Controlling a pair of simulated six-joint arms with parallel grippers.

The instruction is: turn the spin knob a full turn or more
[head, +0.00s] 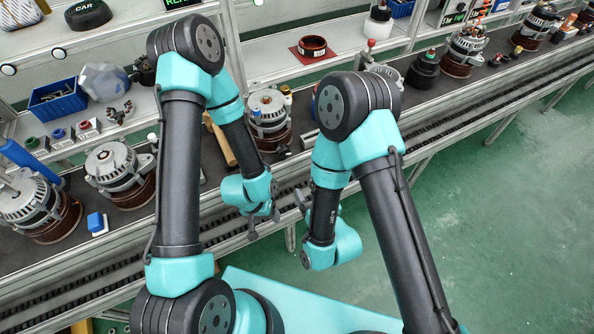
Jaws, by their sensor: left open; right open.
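I cannot tell for sure which part is the spin knob. The alternator (268,108) in the middle of the line stands behind my two forearms, upright on a dark red round base. My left gripper (263,222) is open and empty, low in front of the line's front rail and apart from the alternator. My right gripper (303,203) is open and empty a little to its right, also apart from everything. Its fingers are small and partly hidden.
More alternators stand at left (120,172) and at the far right (465,48). A blue bin (58,98) and a blue button box (97,222) are at left. The green floor (490,220) at right is clear.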

